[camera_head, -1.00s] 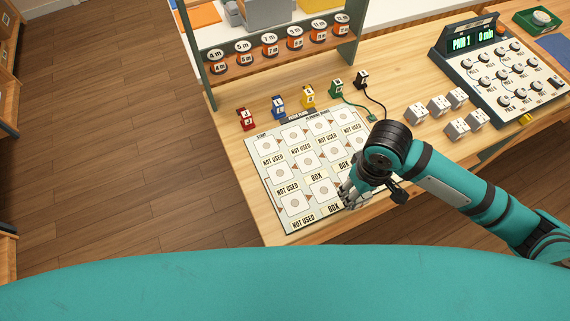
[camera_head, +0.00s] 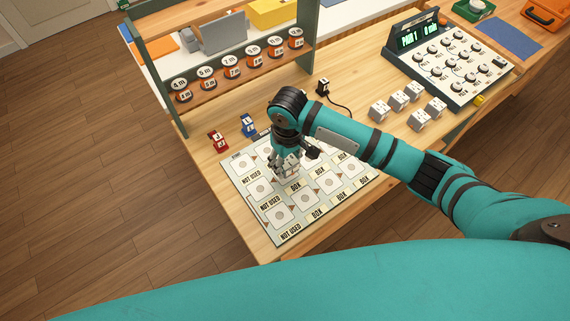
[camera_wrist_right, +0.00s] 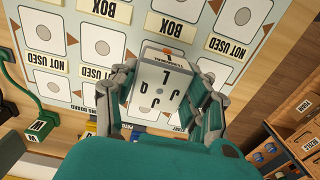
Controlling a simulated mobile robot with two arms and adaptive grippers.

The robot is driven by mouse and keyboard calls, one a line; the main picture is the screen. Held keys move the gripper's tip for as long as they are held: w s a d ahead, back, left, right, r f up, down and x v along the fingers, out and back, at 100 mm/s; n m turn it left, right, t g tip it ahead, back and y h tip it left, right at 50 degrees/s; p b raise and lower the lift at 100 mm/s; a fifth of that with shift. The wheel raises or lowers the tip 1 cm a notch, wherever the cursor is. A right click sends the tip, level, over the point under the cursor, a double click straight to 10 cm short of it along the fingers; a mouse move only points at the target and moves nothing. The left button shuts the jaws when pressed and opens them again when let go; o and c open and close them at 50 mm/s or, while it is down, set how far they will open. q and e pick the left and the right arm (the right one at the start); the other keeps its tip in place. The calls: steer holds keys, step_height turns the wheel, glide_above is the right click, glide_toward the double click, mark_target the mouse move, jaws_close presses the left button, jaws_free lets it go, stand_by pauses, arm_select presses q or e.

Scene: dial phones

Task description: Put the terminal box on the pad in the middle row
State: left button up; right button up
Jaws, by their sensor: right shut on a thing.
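The terminal box (camera_wrist_right: 157,90) is a small white block with dark letters and an orange part at its far edge, seen in the right wrist view. My right gripper (camera_wrist_right: 165,88) is shut on it, with fingers on both sides. In the head view my right gripper (camera_head: 287,168) is over the left-middle part of the planning board (camera_head: 243,212), and its hand hides much of the box. A middle-row pad (camera_head: 260,188) shows just left of the gripper. Whether the box touches the board, I cannot tell. My left gripper is not in view.
Red (camera_head: 218,141) and blue (camera_head: 248,125) blocks stand behind the board; a black one (camera_head: 322,86) has a cable. Several white cubes (camera_head: 397,99) and a control console (camera_head: 450,55) are at the right. A spool rack (camera_head: 235,75) stands behind.

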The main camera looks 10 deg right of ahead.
mark_target(285, 167)
steer(key=f, duration=0.2)
steer(key=p, duration=0.1)
steer(key=shift+w+a+f, duration=0.25)
steer(key=shift+w+f, duration=0.05)
steer(key=shift+f, duration=0.5)
steer(key=shift+f, duration=0.1)
steer(key=o, duration=1.3)
step_height(285, 167, up, 12)
steer(key=shift+r+b, duration=0.1)
steer(key=shift+b, duration=0.45)
steer(key=shift+s, duration=0.1)
